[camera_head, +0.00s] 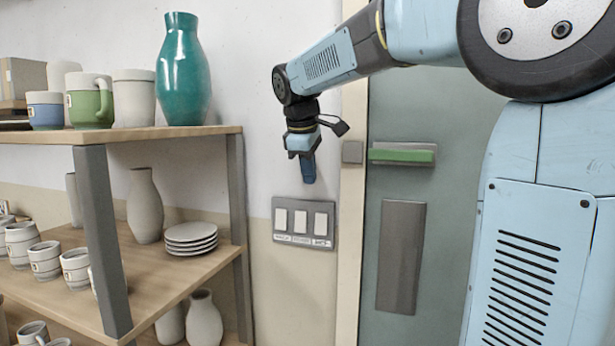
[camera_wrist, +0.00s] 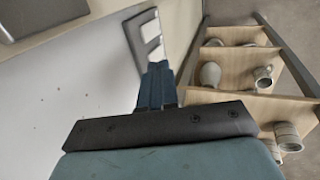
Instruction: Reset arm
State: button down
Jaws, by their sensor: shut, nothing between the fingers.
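My gripper (camera_head: 309,176) hangs at the end of my blue arm in the head view, pointing down. It is shut and empty, in the air in front of the wall. In that view it appears just above a grey switch panel (camera_head: 304,222) with three white switches. In the wrist view my gripper (camera_wrist: 157,72) shows its fingers together, with the switch panel (camera_wrist: 146,38) behind their tips.
A wooden shelf unit (camera_head: 170,270) stands at left with mugs, vases and stacked plates (camera_head: 190,238). A teal vase (camera_head: 183,70) stands on its top board. A green-grey door (camera_head: 450,215) with a green bar (camera_head: 402,155) is at right. The air between shelf and door looks free.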

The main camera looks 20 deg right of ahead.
jog(key=s+d+f+m, duration=0.1)
jog(key=s+f+m, duration=0.2)
jog(key=s, duration=0.5)
jog(key=s+d+f+m+t+y, duration=0.1)
jog(key=s+f+m, duration=0.3)
jog(key=s, duration=0.5)
jog(key=s+d+f+m+t+y, duration=0.1)
jog(key=s+d+f+m, duration=0.1)
jog(key=s+f+m, duration=0.2)
jog(key=s+f, duration=0.3)
jog(key=s, duration=0.2)
jog(key=shift+d, duration=0.25)
